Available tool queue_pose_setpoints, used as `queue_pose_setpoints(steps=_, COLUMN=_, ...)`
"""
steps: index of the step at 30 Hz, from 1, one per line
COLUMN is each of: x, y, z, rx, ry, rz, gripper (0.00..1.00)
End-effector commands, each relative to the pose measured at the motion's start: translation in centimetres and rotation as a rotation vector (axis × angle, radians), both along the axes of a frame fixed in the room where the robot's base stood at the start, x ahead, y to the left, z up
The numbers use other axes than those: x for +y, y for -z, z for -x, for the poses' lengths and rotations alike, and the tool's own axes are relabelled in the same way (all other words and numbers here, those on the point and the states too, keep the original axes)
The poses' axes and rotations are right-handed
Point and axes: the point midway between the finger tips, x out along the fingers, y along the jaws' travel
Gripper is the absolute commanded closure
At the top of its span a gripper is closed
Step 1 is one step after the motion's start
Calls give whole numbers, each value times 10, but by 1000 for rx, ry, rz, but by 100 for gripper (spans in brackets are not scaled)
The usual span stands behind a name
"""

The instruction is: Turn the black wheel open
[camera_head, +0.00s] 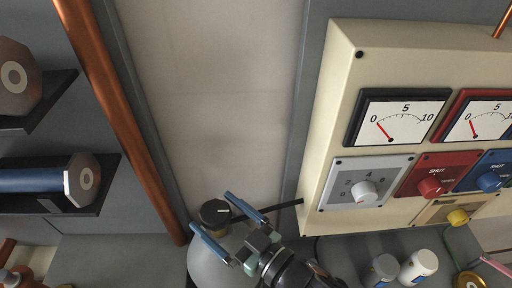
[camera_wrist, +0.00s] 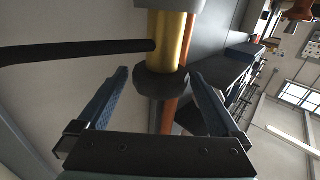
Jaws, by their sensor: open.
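The black wheel (camera_head: 215,211) is a round knob with a pale mark on its face, on top of a grey rounded tank (camera_head: 206,262). My gripper (camera_head: 210,211) is open, with its two blue fingers pointing at the wheel, one on each side in the picture. In the wrist view the wheel (camera_wrist: 161,83) sits between the fingertips of my gripper (camera_wrist: 159,74), with a gap visible on both sides. A brass stem (camera_wrist: 167,40) joins the wheel. I cannot tell how deep the fingers reach along it.
A black hose (camera_wrist: 75,48) runs sideways from the stem. A cream panel (camera_head: 330,100) with dials and knobs stands to the right. A copper pipe (camera_head: 115,100) and shelves with blue cylinders (camera_head: 32,181) are to the left. White bottles (camera_head: 418,266) stand at lower right.

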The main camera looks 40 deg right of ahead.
Motion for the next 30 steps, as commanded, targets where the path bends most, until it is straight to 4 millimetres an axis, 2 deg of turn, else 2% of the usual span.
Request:
queue_pose_setpoints(steps=9, x=-15, y=5, z=66, rx=4, ry=3, rz=2, gripper=0)
queue_pose_setpoints(steps=15, x=-21, y=1, z=98, rx=2, ry=3, rz=1, gripper=0)
queue_pose_setpoints(steps=21, x=-24, y=1, z=114, rx=1, ry=1, rz=-1, gripper=0)
queue_pose_setpoints(steps=30, x=-24, y=0, z=115, rx=0, ry=-1, rz=-2, gripper=0)
